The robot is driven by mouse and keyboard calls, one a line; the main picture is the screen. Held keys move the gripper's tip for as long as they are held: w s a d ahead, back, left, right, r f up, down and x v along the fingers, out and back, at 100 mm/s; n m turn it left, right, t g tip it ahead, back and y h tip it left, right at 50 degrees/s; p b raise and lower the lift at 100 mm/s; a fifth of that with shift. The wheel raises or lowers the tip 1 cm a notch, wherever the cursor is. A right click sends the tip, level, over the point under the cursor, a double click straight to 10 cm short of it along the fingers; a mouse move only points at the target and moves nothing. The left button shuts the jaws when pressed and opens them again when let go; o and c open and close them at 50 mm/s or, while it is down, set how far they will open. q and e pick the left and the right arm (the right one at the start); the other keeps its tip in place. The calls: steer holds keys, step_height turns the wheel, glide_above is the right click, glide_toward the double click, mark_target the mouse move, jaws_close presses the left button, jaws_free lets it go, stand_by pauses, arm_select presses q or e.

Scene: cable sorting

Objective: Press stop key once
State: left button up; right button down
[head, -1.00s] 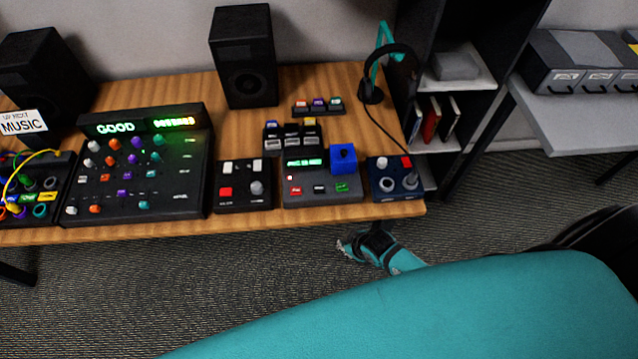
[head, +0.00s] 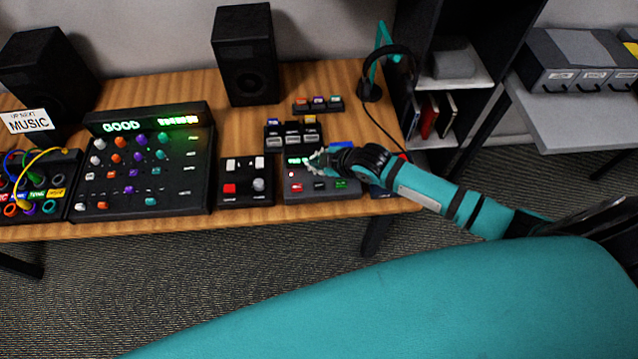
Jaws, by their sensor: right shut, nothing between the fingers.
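A grey cartridge device (head: 292,172) with a small green display stands near the front right of the wooden desk. Along its front edge are a red key (head: 297,187), a dark key (head: 319,185) and a green key (head: 341,184). Their labels are too small to read, so I cannot tell which one says stop. My right gripper (head: 320,162) is shut and empty, over the upper middle of this device, behind the row of keys. I cannot tell its height above the surface. My left gripper is out of view.
A small black box with a red button (head: 230,188) stands just left. A large mixer panel (head: 160,200) reading GOOD is further left. My right forearm covers most of a dark blue box at the right. Black keys and a headset (head: 371,92) stand behind.

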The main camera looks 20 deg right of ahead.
steer(key=shift+f, duration=0.1)
steer(key=b, duration=0.7)
glide_above(317, 187)
step_height(317, 187, down, 7)
steer(key=shift+d+f, duration=0.1)
steer(key=shift+f, duration=0.1)
steer(key=shift+f+b, duration=0.4)
steer(key=shift+f, duration=0.25)
steer(key=shift+f, duration=0.1)
stand_by(0.4)
steer(key=shift+f, duration=0.35)
steer(key=shift+f+b, duration=0.35)
steer(key=shift+f, duration=0.05)
stand_by(0.5)
steer(key=shift+r, duration=0.1)
steer(key=shift+r+p, duration=0.75)
steer(key=shift+p, duration=0.15)
steer(key=shift+r, duration=0.1)
